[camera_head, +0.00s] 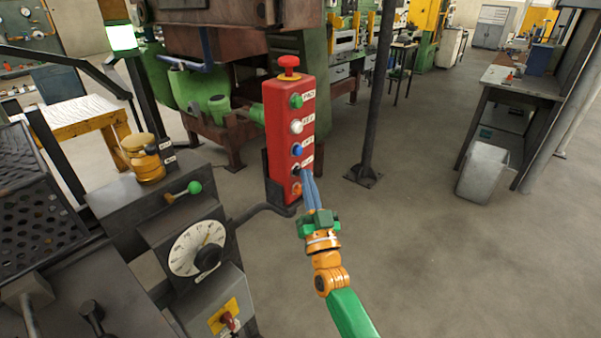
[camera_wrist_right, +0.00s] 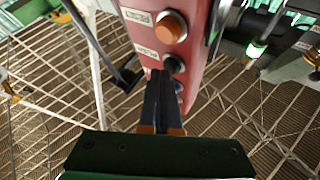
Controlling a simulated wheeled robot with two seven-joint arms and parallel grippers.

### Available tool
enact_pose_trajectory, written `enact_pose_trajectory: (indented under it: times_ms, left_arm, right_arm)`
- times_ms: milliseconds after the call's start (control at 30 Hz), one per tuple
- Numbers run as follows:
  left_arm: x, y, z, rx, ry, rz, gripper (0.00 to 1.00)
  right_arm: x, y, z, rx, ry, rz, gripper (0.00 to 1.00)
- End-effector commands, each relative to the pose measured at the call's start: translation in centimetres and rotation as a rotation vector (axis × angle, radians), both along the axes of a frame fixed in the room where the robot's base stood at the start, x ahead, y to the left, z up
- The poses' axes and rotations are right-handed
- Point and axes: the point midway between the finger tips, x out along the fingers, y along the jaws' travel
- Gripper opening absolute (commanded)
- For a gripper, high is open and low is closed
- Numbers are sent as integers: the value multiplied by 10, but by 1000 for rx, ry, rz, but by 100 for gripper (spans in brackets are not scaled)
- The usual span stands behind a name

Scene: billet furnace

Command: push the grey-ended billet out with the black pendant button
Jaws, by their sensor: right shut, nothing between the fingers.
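The red pendant box (camera_head: 284,140) stands upright at the middle of the head view. It has a red mushroom knob on top and a column of green, white, blue, black and orange buttons. The black button (camera_head: 296,170) is second from the bottom; it also shows in the right wrist view (camera_wrist_right: 175,63), below the orange button (camera_wrist_right: 171,27). My right gripper (camera_head: 307,176) is shut and empty. Its fingertips (camera_wrist_right: 159,74) are right beside the black button; I cannot tell if they touch it. The blue button (camera_wrist_right: 179,88) is partly hidden by the fingers. No grey-ended billet is visible. My left gripper is out of view.
A console with a dial (camera_head: 197,248) and a green-knobbed lever (camera_head: 194,187) stands left of the pendant. A dark post (camera_head: 373,110) rises behind it. A workbench (camera_head: 520,85) and a grey bin (camera_head: 484,172) are at the right. The floor between is clear.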

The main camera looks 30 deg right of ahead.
Motion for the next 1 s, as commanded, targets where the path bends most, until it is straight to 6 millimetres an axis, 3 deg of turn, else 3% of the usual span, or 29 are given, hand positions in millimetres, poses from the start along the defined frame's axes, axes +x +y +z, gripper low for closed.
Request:
enact_pose_trajectory:
  times_ms: [533, 1000]
  left_arm:
    - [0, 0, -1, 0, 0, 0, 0]
    - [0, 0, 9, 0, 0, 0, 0]
  right_arm:
    - [2, 1, 0, 0, 0, 0, 0]
    - [-15, -6, 0, 0, 0, 0, 0]
